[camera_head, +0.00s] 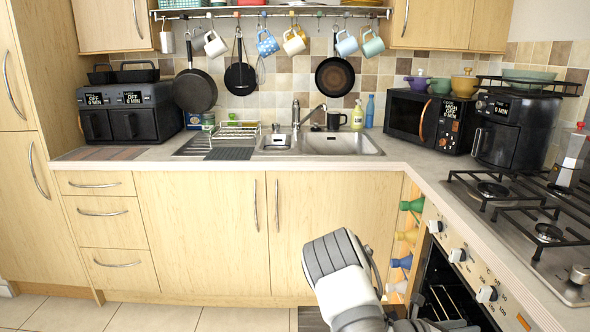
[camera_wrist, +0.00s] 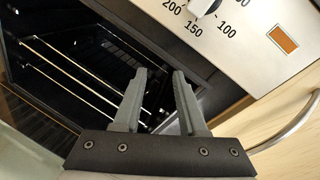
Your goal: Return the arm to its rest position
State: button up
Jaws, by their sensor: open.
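My gripper (camera_wrist: 160,75) shows in the wrist view with its two grey fingers apart and nothing between them. It is in front of the oven (camera_wrist: 75,65), whose dark inside and wire racks show behind the fingers. My arm (camera_head: 340,270) shows at the bottom centre of the head view, bent in front of the lower cupboards and left of the oven (camera_head: 450,285). The gripper's fingers cannot be made out in the head view.
The counter (camera_head: 412,160) runs along the back and right. Several mugs, including a blue dotted mug (camera_head: 267,42), hang from a rail (camera_head: 275,11) on the back wall. Floor (camera_head: 155,318) is clear at left.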

jog(key=s+a+r+m+g+y, duration=0.25)
jog(key=s+a+r+m, duration=0.2)
jog(key=r+m, duration=0.3)
jog(key=s+a+r+m+g+y, duration=0.2)
jog(key=s+a+r+m+y, duration=0.2)
jog(key=s+r+m, duration=0.3)
jog(key=s+a+r+m+t+y, duration=0.45)
jog(key=s+a+r+m, duration=0.2)
jog(key=a, duration=0.35)
jog(key=s+a+r+m+t+y, duration=0.3)
jog(key=s+a+r+m+y, duration=0.2)
jog(key=s+a+r, duration=0.3)
notch_tip(320, 180, up, 16)
jog(key=w+a+p, duration=0.1)
jog(key=p, duration=1.7)
jog(key=shift+w+a+r+g, duration=0.15)
jog(key=shift+w+r+g, duration=0.05)
jog(key=shift+w+g, duration=0.1)
jog(key=shift+a+n, duration=0.2)
jog(key=shift+n, duration=0.1)
